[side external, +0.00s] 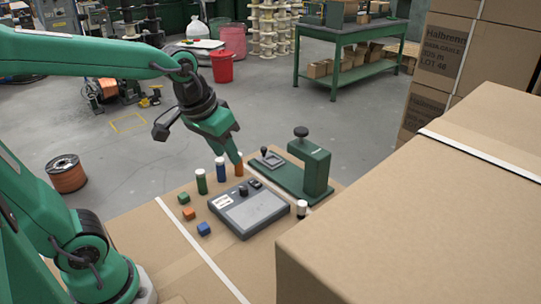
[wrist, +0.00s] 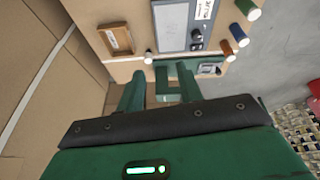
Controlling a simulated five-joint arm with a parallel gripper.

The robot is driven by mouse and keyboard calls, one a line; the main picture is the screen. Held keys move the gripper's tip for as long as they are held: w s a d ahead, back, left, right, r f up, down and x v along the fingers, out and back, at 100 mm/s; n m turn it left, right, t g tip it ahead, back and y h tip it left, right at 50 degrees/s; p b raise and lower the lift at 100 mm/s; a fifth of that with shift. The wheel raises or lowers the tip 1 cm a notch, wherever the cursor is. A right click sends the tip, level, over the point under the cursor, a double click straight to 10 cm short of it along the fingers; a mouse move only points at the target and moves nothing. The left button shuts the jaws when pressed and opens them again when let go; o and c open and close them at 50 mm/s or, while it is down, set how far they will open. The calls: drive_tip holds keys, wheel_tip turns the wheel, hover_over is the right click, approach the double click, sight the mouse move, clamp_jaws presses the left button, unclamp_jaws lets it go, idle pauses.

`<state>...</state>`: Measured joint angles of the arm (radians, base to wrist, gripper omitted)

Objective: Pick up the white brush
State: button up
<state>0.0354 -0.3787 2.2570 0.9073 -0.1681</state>
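A short white cylinder with a dark lower part, which looks like the white brush (side external: 302,209), stands upright beside the green press, at the right of the grey panel. In the wrist view a small white round top (wrist: 148,58) shows just beyond my left finger. My gripper (side external: 237,158) is above the work surface near the orange cylinder, apart from the white one. In the wrist view my gripper's two fingers (wrist: 161,75) are spread with nothing held between them; part of the green press lies below.
Green (side external: 201,182), blue (side external: 221,170) and orange (side external: 239,165) white-topped cylinders stand behind the grey panel (side external: 248,210). The green press (side external: 315,172) is a tall obstacle. Small cubes (side external: 190,214) lie at the left. A large carton (side external: 430,215) blocks the right front. A wooden frame (wrist: 115,38) shows in the wrist view.

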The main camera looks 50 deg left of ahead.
drive_tip(key=w+d+f+n+g, duration=0.2)
drive_tip(key=w+f, duration=0.3)
drive_tip(key=w, duration=0.6)
drive_tip(key=n+g, duration=0.2)
hover_over(302, 202)
drive_tip(key=f, duration=1.1)
drive_tip(key=shift+s+a, duration=0.1)
drive_tip(key=shift+s, duration=0.15)
drive_tip(key=shift+w+f, duration=0.25)
drive_tip(key=shift+f, duration=0.3)
drive_tip(key=shift+d+f, duration=0.2)
drive_tip(key=shift+f, duration=3.7)
drive_tip(key=c, duration=0.8)
